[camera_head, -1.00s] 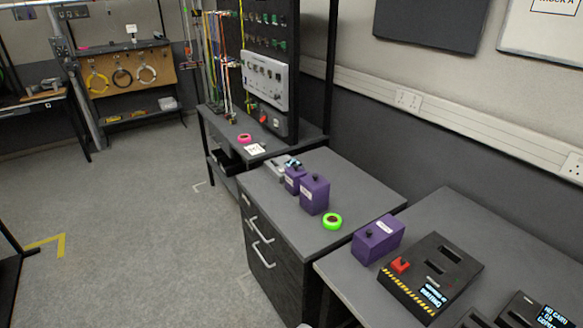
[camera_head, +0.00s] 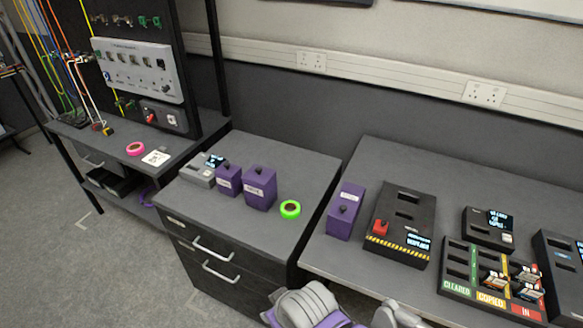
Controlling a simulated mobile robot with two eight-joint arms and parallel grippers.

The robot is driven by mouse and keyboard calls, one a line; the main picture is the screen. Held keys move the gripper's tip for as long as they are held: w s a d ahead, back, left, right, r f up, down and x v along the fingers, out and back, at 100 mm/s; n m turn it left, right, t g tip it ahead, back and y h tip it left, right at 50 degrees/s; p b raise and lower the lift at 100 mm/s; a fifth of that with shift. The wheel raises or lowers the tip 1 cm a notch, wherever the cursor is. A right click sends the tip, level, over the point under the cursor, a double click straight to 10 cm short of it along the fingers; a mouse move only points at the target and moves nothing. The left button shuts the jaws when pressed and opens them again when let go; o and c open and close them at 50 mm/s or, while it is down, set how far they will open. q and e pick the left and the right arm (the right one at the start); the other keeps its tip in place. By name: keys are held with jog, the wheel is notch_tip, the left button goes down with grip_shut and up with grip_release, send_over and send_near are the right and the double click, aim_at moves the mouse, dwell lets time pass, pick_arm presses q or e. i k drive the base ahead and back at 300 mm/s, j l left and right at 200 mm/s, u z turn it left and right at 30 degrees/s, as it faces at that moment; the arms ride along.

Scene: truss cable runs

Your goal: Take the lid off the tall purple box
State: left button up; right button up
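A longer, lower-looking purple box (camera_head: 344,212) stands on the right-hand table. Neither of my grippers is in view. Grey and purple parts of my own body show at the bottom edge, apart from the boxes.
On the cabinet, a green tape roll (camera_head: 290,209) lies right of the tall box and a grey device (camera_head: 199,171) stands at the left. The right table holds a black console (camera_head: 401,222) with a red button and a sorting tray (camera_head: 458,262). Cabinet handles (camera_head: 214,249) project forward.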

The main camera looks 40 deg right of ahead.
aim_at(257, 174)
jog(key=i+z, duration=0.1)
jog(key=z, duration=0.3)
jog(key=i+j+z, duration=0.1)
jog(key=z, duration=0.25)
jog(key=i+j+z, duration=0.1)
jog(key=z, duration=0.3)
jog(key=j+z, duration=0.35)
jog(key=i+l, duration=0.05)
